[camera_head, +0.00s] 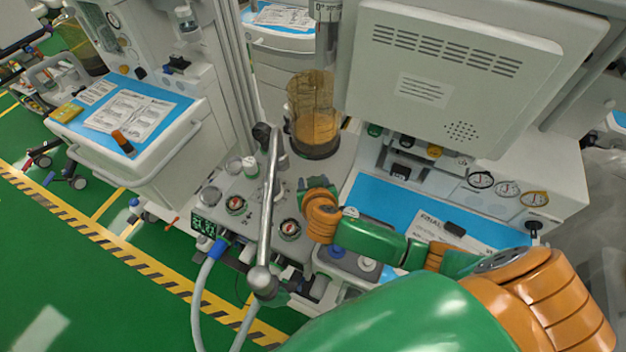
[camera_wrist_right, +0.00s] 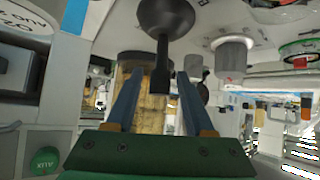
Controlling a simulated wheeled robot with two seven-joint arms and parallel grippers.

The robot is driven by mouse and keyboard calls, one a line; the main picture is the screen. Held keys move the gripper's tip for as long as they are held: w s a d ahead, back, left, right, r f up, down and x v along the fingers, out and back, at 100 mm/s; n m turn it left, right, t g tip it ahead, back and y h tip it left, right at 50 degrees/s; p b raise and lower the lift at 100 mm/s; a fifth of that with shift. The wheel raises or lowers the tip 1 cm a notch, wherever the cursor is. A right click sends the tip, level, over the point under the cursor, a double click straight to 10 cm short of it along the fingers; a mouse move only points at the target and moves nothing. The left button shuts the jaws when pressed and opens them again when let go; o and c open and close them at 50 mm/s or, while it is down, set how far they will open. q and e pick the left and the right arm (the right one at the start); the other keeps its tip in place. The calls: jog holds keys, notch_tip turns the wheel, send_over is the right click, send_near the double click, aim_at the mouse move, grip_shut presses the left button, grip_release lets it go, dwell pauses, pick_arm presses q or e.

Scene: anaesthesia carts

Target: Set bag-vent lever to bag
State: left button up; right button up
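A black knob with a tapering stem (camera_wrist_right: 165,22) hangs at the top centre of the right wrist view; it looks like the bag-vent lever, but I cannot tell which setting it is at. My right gripper (camera_wrist_right: 158,90) is open, with its two blue fingers apart and nothing gripped. The stem shows between and beyond the fingertips; contact cannot be told. In the head view my green and orange right arm reaches in from the lower right to the absorber area, where the gripper is small and partly hidden. My left gripper is not in view.
A metal bag arm (camera_head: 268,205) with a ball end stands left of my right gripper. An amber absorber canister (camera_head: 314,115) is behind it. A monitor (camera_head: 450,75) overhangs the blue worktop (camera_head: 385,200).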

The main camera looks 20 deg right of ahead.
jog(key=v, duration=0.7)
dwell(0.3)
